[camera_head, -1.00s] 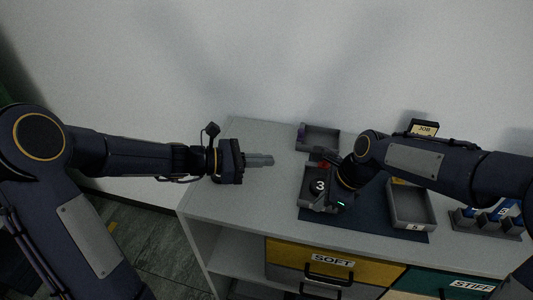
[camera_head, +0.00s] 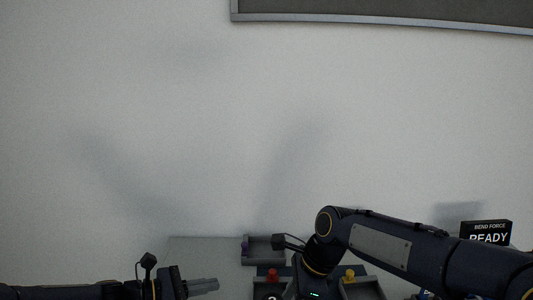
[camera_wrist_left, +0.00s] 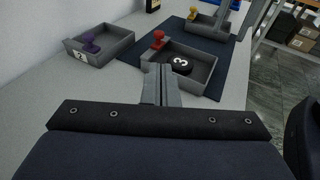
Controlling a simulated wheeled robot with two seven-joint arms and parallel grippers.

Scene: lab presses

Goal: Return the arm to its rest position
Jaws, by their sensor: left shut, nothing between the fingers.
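My left gripper (camera_head: 203,286) reaches in from the left at the bottom of the head view. Its grey fingers (camera_wrist_left: 160,86) are shut together and empty in the left wrist view, pointing toward a grey tray marked 3 (camera_wrist_left: 196,68). Whether they touch anything is not clear, but nothing is between them. My right arm (camera_head: 395,250) comes in from the right and bends down over the trays. Its wrist (camera_head: 312,270) is at the bottom edge of the head view, and its fingers are hidden.
A tray marked 2 (camera_wrist_left: 112,49) holds a purple-knobbed piece (camera_wrist_left: 90,42). The tray marked 3 holds a red-knobbed piece (camera_wrist_left: 157,40) and a black disc (camera_wrist_left: 181,64). A READY display (camera_head: 485,232) stands at right.

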